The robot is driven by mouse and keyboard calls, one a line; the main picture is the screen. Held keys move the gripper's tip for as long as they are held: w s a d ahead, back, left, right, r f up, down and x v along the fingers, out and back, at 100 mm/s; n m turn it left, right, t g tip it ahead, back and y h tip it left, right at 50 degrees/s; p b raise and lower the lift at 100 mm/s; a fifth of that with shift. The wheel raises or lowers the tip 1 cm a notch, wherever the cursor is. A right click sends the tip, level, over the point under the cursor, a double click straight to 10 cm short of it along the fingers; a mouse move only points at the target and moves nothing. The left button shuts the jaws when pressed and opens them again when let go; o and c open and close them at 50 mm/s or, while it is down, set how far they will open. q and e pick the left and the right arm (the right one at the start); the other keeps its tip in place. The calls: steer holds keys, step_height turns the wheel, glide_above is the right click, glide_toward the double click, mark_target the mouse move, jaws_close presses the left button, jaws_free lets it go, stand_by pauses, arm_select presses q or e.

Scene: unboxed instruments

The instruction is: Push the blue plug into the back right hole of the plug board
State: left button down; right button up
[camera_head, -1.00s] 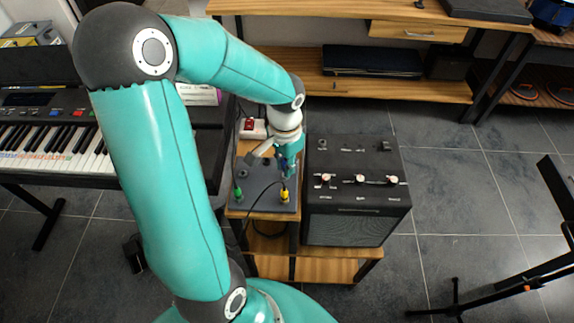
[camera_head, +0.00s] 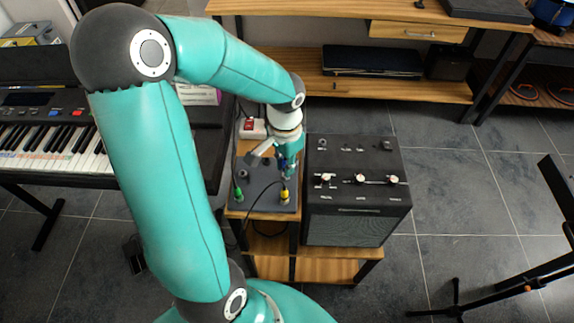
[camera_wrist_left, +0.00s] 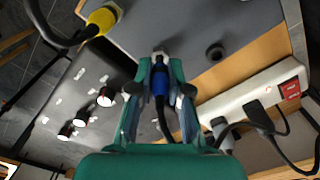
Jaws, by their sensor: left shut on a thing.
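The blue plug (camera_wrist_left: 161,82) is held between the fingers of my left gripper (camera_wrist_left: 160,78) in the left wrist view, its black cable trailing back toward the wrist. A second hole (camera_wrist_left: 215,52) is empty. In the head view my left gripper (camera_head: 288,166) is over the back right part of the plug board (camera_head: 262,201), and the blue plug is mostly covered. My right gripper is not in view.
A green plug (camera_head: 238,194) and a yellow plug (camera_head: 284,195) stand in the board's front part with dark cables. A black amplifier (camera_head: 356,190) with knobs is close on the right. A white power strip (camera_head: 252,129) with a red switch lies behind the board.

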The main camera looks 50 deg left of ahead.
arm_select(q)
steer(key=shift+f+b, duration=1)
steer(key=shift+f, duration=0.05)
stand_by(0.5)
steer(key=c, duration=1)
jaws_free()
steer(key=shift+c, duration=0.2)
